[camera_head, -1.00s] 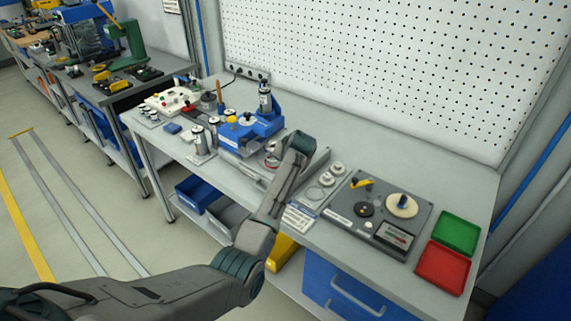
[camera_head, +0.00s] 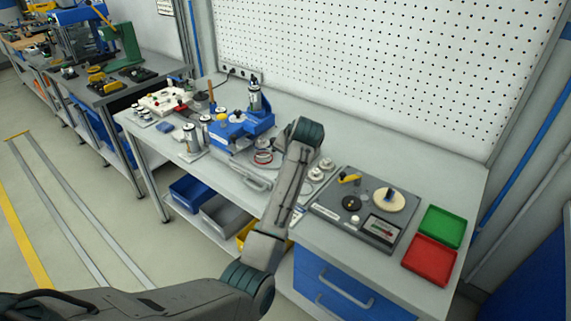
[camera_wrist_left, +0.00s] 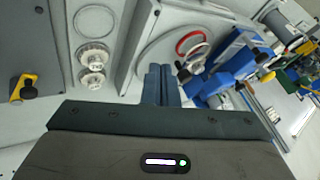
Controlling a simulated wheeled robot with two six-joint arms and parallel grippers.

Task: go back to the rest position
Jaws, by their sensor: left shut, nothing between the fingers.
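My left arm comes in from the left in the head view and rises over the front of the workbench (camera_head: 330,120). Its gripper is hidden behind the wrist there. In the left wrist view my left gripper (camera_wrist_left: 161,72) has its two fingers together, with nothing between them. Beyond the fingers lie a pale plate with a red ring (camera_wrist_left: 190,42) and a blue fixture (camera_wrist_left: 232,58). I cannot tell how far above the bench the fingers are. My right gripper is in neither view.
On the bench, a grey panel (camera_head: 335,200) with dials lies right of my arm. Green (camera_head: 440,228) and red (camera_head: 430,260) trays stand beyond it. The blue fixture (camera_head: 240,128) stands behind and left. A pegboard (camera_head: 380,60) rises at the back. Open floor (camera_head: 100,225) lies left.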

